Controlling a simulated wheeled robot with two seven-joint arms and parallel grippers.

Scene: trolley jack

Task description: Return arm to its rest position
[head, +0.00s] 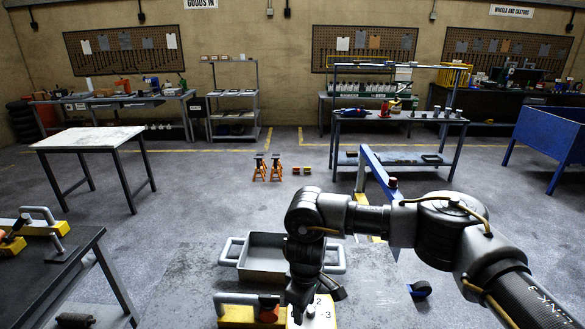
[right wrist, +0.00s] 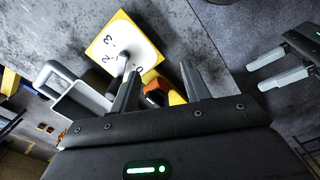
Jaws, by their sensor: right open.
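My right gripper (head: 318,292) reaches down at the bottom centre of the head view, over a yellow unit with a white numbered dial (head: 322,318). In the right wrist view this gripper (right wrist: 158,72) is open, with its two fingers apart and nothing held between them. The numbered dial (right wrist: 110,40) lies beyond the left finger, with a grey post on it. An orange-red part (right wrist: 154,98) on a yellow strip shows between the fingers. My left gripper (right wrist: 272,68) appears at the right of the wrist view, its fingers apart and empty. The head view does not show it.
A grey tray with handles (head: 270,258) sits behind the dial. A dark table (head: 50,270) stands at the left, with a grey-handled yellow item (head: 40,222). Orange jack stands (head: 267,170) stand on the floor beyond. A blue post (head: 378,172) rises behind my right arm.

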